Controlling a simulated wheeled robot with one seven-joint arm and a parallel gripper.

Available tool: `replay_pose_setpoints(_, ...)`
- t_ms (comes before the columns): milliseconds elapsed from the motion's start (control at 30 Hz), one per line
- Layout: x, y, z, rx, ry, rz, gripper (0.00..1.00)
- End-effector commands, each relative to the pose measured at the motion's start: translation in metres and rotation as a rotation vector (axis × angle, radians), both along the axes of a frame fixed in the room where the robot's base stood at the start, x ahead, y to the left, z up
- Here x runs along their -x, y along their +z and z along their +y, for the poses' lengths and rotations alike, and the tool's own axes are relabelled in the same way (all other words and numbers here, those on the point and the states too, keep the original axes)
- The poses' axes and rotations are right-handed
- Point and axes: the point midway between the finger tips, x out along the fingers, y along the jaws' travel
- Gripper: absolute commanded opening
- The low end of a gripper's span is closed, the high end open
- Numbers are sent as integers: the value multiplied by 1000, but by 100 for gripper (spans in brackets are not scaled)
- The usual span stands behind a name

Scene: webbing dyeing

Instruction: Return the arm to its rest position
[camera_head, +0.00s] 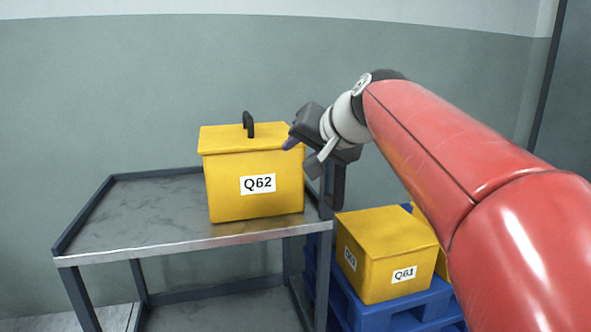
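My red arm reaches in from the right side of the head view. My gripper (303,155) is at its end, at the upper right of the yellow box marked Q62 (228,185). The gripper's dark body overlaps the box's right edge in the picture. I cannot tell whether it touches the box. The fingers are seen at an angle, and whether they are open or shut is unclear. Nothing visible hangs from the gripper. The Q62 box stands upright, with its black handle (248,125) on the lid to the left of the gripper.
The Q62 box stands on a grey metal cart (140,215) with raised edges. A yellow box marked Q61 (385,262) sits on a blue pallet (390,312) at the lower right, below my arm. Another yellow box is partly hidden behind it. A green wall (100,90) closes the back.

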Motion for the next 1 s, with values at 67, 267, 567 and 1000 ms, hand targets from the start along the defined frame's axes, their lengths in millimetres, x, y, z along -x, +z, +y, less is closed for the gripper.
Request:
replay_pose_setpoints(67,14,-15,-2,55,-8,24,40)
replay_pose_setpoints(267,61,-65,-22,218,-41,96,40)
replay_pose_setpoints(567,195,-178,-101,501,-65,265,40)
replay_pose_setpoints(1000,263,-250,-138,598,-19,357,40)
